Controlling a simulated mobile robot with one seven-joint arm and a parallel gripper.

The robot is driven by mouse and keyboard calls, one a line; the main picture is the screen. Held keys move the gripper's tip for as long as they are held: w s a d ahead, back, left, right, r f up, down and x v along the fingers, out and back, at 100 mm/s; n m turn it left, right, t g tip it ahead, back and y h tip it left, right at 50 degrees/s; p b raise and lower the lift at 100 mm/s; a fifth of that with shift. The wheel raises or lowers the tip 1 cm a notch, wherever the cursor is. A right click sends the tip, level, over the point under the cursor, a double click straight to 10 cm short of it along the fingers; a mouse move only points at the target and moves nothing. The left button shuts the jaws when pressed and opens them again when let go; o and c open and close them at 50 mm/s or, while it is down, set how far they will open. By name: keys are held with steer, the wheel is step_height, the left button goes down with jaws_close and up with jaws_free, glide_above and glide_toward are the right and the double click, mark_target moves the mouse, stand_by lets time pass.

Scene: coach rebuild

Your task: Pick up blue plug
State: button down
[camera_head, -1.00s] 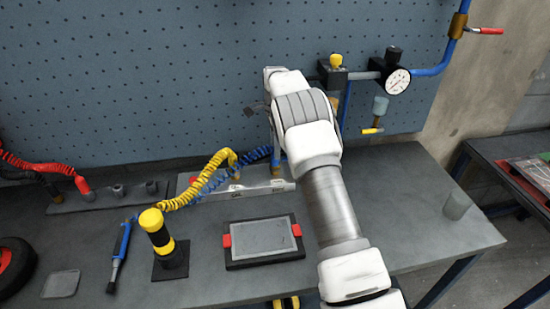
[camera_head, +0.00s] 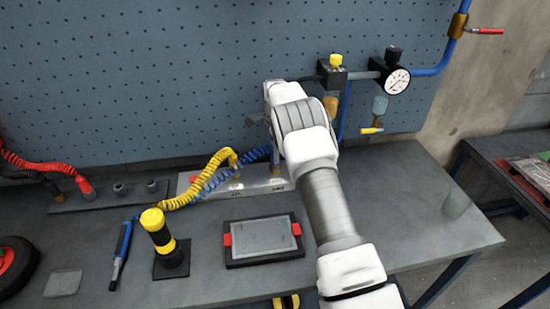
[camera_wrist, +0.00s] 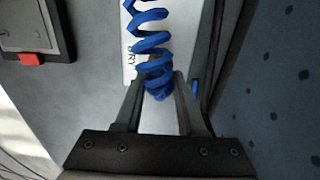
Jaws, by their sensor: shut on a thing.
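The blue plug (camera_wrist: 159,92) is at the end of a blue coiled hose. In the wrist view my gripper (camera_wrist: 161,80) has its two fingers on either side of it and is shut on it. The coil (camera_wrist: 151,30) runs up the picture over a pale block (camera_wrist: 131,70) with partly hidden lettering. In the head view, the blue coiled hose (camera_head: 222,172) runs to the block's (camera_head: 262,187) right end. My arm hides most of the gripper there, and the plug's lower end is not clear.
A yellow coiled hose (camera_head: 205,185) crosses beside the blue one. The pegboard (camera_head: 150,80) stands close behind. A gauge (camera_head: 397,80) hangs upper right.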

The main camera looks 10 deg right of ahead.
steer(key=shift+r, duration=0.15)
steer(key=shift+r, duration=0.25)
step_height(320, 180, up, 4)
steer(key=shift+d+f+b, duration=0.15)
steer(key=shift+b, duration=0.35)
steer(key=s+d+r+p, duration=0.2)
steer(key=s+d+r, duration=0.4)
steer(key=d+r, duration=0.3)
steer(key=shift+d+r+p, duration=0.3)
steer(key=shift+d+r, duration=0.1)
steer(key=shift+r, duration=0.8)
